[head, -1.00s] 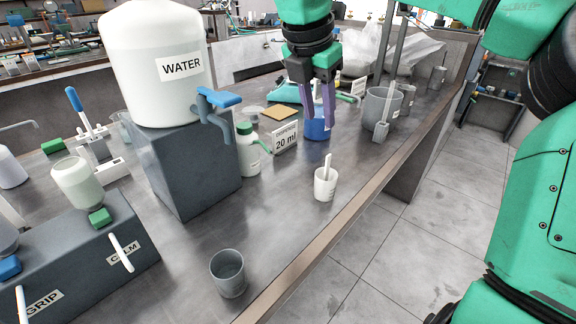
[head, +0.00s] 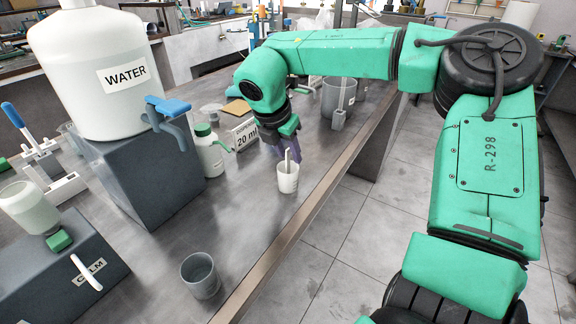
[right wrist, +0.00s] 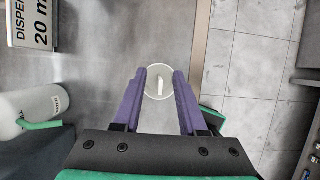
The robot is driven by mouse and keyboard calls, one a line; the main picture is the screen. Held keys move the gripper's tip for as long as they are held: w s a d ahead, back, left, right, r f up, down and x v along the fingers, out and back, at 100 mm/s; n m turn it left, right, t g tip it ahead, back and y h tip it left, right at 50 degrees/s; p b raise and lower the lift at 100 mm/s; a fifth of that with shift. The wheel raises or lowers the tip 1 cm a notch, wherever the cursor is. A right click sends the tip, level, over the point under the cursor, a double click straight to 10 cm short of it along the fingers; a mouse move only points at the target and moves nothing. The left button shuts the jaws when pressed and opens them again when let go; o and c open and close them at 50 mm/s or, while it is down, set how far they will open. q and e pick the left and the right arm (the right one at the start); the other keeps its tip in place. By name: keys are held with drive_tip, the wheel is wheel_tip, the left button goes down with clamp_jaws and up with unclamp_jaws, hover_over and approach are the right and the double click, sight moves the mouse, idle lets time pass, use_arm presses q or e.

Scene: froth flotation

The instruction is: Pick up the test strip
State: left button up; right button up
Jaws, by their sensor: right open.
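The white test strip (head: 288,158) stands in a small white cup (head: 288,182) near the table's edge, its top sticking up above the rim. In the right wrist view the strip (right wrist: 161,85) shows as a short pale piece inside the round cup (right wrist: 153,95), between my finger lines. My right gripper (head: 284,149) is open, purple fingers pointing down, just behind and above the cup. In the wrist view its fingertips (right wrist: 161,74) lie on either side of the cup. I cannot tell the exact height gap. My left gripper is not in view.
A white WATER tank (head: 90,85) with a blue tap stands on a dark block at left. A green-capped bottle (head: 208,155) and a 20 ml sign (head: 245,133) stand left of the gripper. A grey cup (head: 200,277) is in front; a grey beaker (head: 338,98) is behind.

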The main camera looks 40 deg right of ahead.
drive_tip(key=shift+a, duration=0.1)
clamp_jaws()
idle(1.2)
